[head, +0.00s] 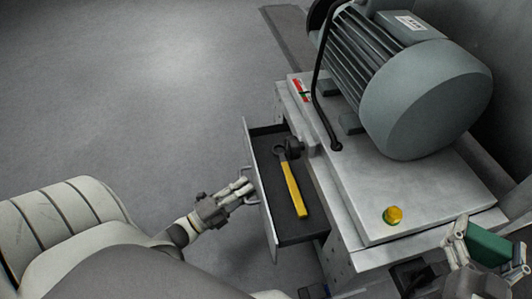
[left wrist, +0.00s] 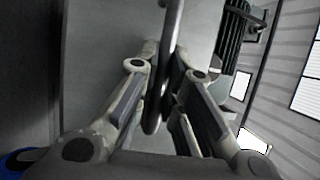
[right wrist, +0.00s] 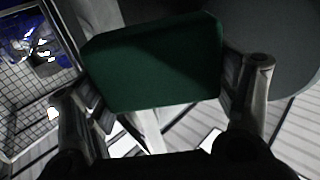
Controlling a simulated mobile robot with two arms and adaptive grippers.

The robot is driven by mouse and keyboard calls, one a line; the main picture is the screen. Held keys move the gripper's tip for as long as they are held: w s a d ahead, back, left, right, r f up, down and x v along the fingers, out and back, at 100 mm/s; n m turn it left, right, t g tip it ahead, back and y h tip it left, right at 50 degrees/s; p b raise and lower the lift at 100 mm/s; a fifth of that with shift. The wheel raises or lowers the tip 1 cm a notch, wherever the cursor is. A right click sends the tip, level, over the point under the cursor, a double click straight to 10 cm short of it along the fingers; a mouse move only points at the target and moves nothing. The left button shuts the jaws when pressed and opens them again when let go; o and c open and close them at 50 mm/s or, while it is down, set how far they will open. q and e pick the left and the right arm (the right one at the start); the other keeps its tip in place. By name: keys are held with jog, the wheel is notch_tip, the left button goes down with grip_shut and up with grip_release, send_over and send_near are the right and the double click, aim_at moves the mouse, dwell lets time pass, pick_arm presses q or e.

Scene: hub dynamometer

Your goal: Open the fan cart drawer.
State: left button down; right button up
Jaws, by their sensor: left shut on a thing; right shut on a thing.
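The fan cart drawer (head: 262,170) stands pulled out from the cart (head: 375,215) in the head view. Inside it lies a tool with a yellow handle (head: 293,190) and a dark head. My left gripper (head: 248,190) is at the front of the drawer, shut on the drawer handle (left wrist: 172,45), which runs between its fingers in the left wrist view. My right gripper (head: 466,243) is beside the cart's near right corner, shut on a green block-like thing (right wrist: 155,65); it also shows in the head view (head: 492,246).
A large grey motor or fan (head: 400,80) stands on the cart top. The floor (head: 130,90) left of the drawer is clear.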

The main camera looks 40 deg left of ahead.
pick_arm(q)
jog(key=s+a, duration=0.4)
jog(key=s, duration=0.1)
jog(key=shift+s+a+p, duration=0.25)
jog(key=shift+a+p, duration=0.05)
jog(key=shift+a, duration=0.05)
pick_arm(e)
jog(key=shift+r, duration=0.4)
pick_arm(q)
jog(key=c, duration=1.8)
grip_release()
jog(key=v, duration=1.2)
